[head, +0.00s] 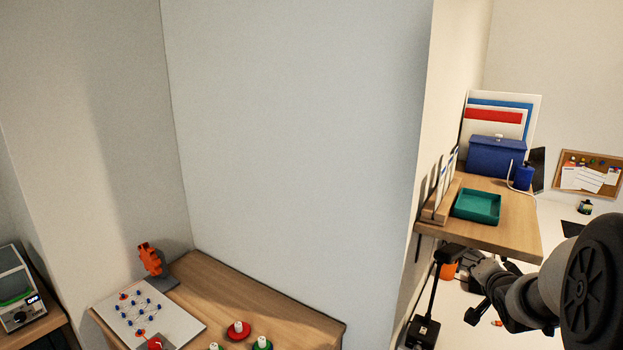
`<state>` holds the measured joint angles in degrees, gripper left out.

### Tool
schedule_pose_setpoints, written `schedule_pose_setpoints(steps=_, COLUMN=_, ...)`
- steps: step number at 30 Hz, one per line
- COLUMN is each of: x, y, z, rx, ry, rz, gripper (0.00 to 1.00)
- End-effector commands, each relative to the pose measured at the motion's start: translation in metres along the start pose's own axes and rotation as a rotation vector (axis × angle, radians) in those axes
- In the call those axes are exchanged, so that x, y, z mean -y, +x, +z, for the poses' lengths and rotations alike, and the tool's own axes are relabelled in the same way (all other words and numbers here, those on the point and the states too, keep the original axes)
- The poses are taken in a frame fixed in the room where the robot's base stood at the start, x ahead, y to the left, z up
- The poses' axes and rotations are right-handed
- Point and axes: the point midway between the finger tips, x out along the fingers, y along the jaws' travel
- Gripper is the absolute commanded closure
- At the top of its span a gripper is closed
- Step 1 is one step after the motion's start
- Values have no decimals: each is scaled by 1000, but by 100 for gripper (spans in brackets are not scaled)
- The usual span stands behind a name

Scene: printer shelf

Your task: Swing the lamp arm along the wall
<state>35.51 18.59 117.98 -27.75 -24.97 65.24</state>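A thin black jointed arm, which looks like the lamp arm (434,288), stands close to the end of the wall at the lower right. Its top bends right below the wooden shelf, and a black block (422,331) sits at its lower end. My grey and black arm reaches in from the right edge. My gripper (471,268) is small and dark near the top of the black arm, partly hidden by my own links. I cannot tell whether it touches the black arm or whether its fingers are open.
A wooden shelf (515,236) above holds a green tray (477,206), a blue box (496,157) and upright folders. A wooden table (290,314) at lower left bears a white board (182,324), an orange object (150,259) and coloured pegs. The large wall (295,140) is bare.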

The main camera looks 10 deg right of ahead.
Motion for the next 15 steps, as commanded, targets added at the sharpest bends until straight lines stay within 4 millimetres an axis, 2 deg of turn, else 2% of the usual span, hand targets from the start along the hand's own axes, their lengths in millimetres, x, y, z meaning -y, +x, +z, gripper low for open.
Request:
schedule_pose_setpoints(steps=1, x=22, y=-23, z=10, rx=22, ry=-73, rz=23, gripper=100)
schedule_pose_setpoints(steps=5, x=48, y=-85, z=46, rx=118, ry=-261, rz=104, gripper=100)
schedule_pose_setpoints(steps=6, x=52, y=-106, z=59, rx=155, ry=-318, rz=123, gripper=100)
schedule_pose_setpoints(steps=11, x=57, y=-197, z=117, rx=338, ry=-545, rz=158, gripper=100)
schedule_pose_setpoints(steps=15, x=43, y=-278, z=170, rx=528, ry=-742, rz=134, gripper=100)
